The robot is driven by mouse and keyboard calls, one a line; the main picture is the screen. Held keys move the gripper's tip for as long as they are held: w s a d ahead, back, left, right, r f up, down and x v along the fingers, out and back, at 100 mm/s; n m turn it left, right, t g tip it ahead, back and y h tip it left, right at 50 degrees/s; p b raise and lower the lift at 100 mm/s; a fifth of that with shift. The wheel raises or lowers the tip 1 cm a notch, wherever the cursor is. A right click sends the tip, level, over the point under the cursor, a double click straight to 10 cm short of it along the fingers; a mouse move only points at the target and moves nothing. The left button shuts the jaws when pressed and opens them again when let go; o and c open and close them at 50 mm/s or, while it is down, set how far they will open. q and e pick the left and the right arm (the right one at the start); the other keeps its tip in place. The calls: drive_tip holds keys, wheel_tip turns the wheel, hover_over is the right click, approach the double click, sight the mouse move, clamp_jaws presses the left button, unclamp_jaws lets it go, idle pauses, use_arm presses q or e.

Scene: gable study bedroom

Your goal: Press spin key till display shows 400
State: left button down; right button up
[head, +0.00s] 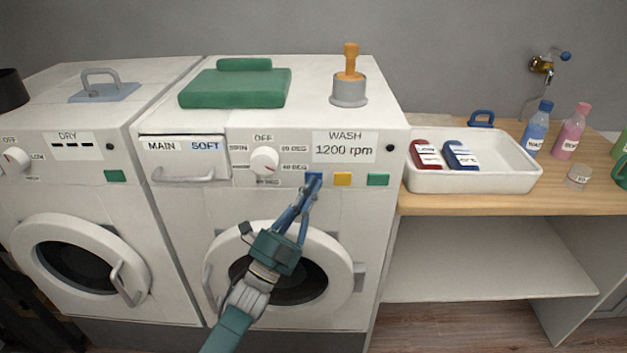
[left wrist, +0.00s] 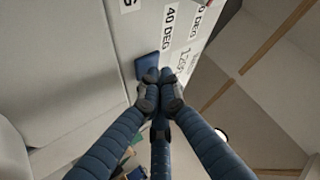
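The washer on the right has a display (head: 344,147) reading "WASH 1200 rpm". Below it is a row of three keys: a blue key (head: 314,176), a yellow key (head: 343,179) and a green key (head: 377,180). I cannot read a spin label on any key. My left gripper (head: 312,184) is shut and empty, its fingertips at the blue key and partly covering it. In the left wrist view the fingertips meet right beside the blue key (left wrist: 147,65); I cannot tell whether it is pressed in. My right gripper is not in view.
A round dial (head: 264,161) and a detergent drawer (head: 184,160) are left of the keys. The round door (head: 340,262) is below, behind my left arm. A dryer (head: 70,200) stands at left. A white tray (head: 520,180) sits on the wooden counter at right.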

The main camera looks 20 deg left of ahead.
use_arm(q)
drive_tip(key=shift+s, duration=0.15)
drive_tip(key=shift+s+d+p, duration=0.2)
drive_tip(key=shift+s+p, duration=0.1)
drive_tip(key=shift+s, duration=0.3)
drive_tip(key=s+p, duration=0.1)
drive_tip(key=s, duration=0.1)
drive_tip(key=s+d, duration=0.1)
drive_tip(key=s, duration=0.1)
drive_tip(key=shift+s+d+p, duration=0.2)
drive_tip(key=shift+s+p, duration=0.2)
drive_tip(key=shift+f, duration=0.1)
idle(0.5)
